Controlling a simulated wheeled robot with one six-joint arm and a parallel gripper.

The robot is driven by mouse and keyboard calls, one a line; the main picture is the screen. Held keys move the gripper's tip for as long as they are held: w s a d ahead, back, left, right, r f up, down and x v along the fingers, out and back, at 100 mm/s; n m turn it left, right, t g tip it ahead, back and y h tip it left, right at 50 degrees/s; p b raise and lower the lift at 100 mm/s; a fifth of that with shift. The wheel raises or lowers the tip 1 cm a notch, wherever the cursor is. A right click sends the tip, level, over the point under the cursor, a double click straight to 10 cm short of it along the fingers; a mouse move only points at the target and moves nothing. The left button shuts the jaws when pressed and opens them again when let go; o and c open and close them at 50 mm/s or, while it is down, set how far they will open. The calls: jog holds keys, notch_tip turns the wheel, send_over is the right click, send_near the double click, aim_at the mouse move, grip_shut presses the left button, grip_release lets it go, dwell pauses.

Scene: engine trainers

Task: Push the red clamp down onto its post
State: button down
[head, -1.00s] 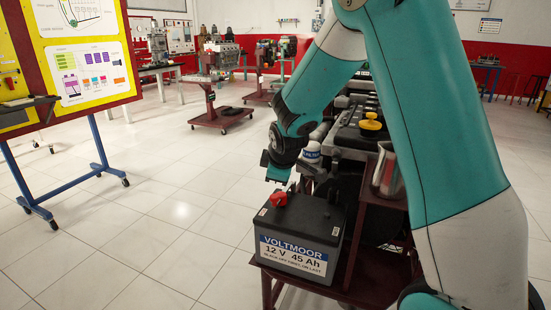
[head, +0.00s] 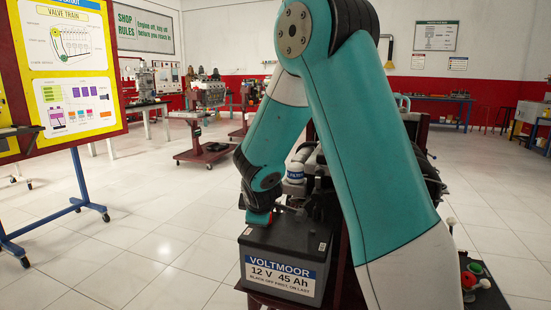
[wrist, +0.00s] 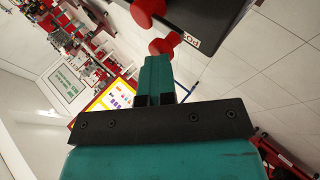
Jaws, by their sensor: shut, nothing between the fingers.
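The black battery (head: 262,240) labelled VOLTMOOR stands at the lower middle of the head view; its dark case (wrist: 205,15) fills the top of the wrist view. Two red rounded parts show in the wrist view: an upper one (wrist: 148,10) and a lower one (wrist: 165,44), close to the fingertips. They look like parts of the red clamp at its post; I cannot tell how far down it sits. My gripper (wrist: 156,62) is shut and empty. In the head view my gripper (head: 258,218) is over the battery's left top and hides the clamp.
The engine trainer lies behind my arm, partly hidden. A yellow display board (head: 75,65) stands at the left. Open tiled floor (head: 150,230) lies left of the battery.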

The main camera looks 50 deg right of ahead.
jog(key=w+r+p+v, duration=0.1)
jog(key=p+v, duration=0.4)
jog(key=v, duration=0.8)
jog(key=shift+d, duration=0.3)
jog(key=shift+w+r, duration=0.15)
